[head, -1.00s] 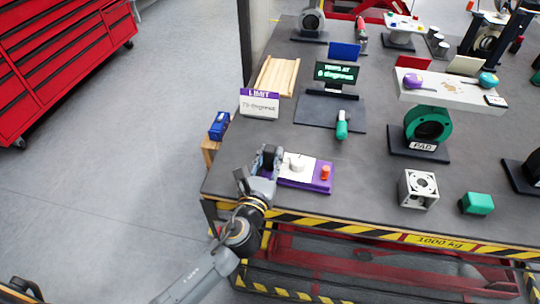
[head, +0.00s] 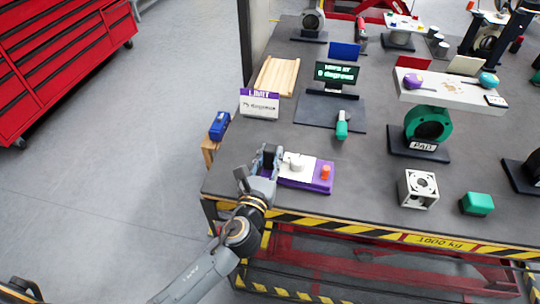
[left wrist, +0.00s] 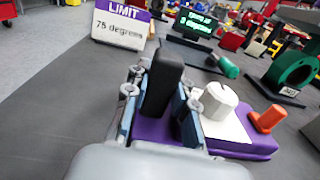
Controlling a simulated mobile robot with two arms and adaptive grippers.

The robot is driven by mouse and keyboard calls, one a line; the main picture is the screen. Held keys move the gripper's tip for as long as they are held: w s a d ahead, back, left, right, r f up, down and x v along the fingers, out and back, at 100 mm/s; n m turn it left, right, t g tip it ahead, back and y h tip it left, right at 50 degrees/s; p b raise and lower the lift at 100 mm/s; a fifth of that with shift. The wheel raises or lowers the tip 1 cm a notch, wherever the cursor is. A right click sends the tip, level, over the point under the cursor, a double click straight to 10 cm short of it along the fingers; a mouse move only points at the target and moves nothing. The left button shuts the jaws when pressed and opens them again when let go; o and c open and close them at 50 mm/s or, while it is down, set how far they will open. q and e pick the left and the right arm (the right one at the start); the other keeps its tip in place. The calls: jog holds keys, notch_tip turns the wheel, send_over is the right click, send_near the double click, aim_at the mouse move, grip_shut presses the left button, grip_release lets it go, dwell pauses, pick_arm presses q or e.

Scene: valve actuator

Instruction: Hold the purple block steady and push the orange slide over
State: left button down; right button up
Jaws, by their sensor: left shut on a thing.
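The purple block (head: 316,186) lies flat near the table's front left edge. It carries a white plate with a round white knob (head: 297,161) and, at the right end, an upright orange slide (head: 326,173). My left gripper (head: 268,158) is at the block's left end. In the left wrist view, its fingers stand on both sides of a black upright post (left wrist: 162,85) that rises from the purple block (left wrist: 243,145), and are shut on it. The orange slide (left wrist: 270,118) shows to the right of the knob, clear of the gripper. My right gripper is not in view.
A sign (head: 259,104) reads LIMIT 75 degrees. Behind stands a dark screen (head: 337,72) showing 0 degrees, with a green-handled tool (head: 342,126) nearby. A white fan-like cube (head: 418,189) and a green block (head: 476,203) stand to the right. Bare table lies between.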

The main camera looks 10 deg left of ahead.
pick_arm(q)
jog(key=shift+r, duration=0.15)
jog(key=c, duration=1)
grip_release()
jog(key=shift+c, duration=0.2)
jog(key=shift+s, duration=0.35)
jog(key=s, duration=1.1)
jog(key=shift+s+a, duration=0.2)
jog(key=shift+a, duration=0.15)
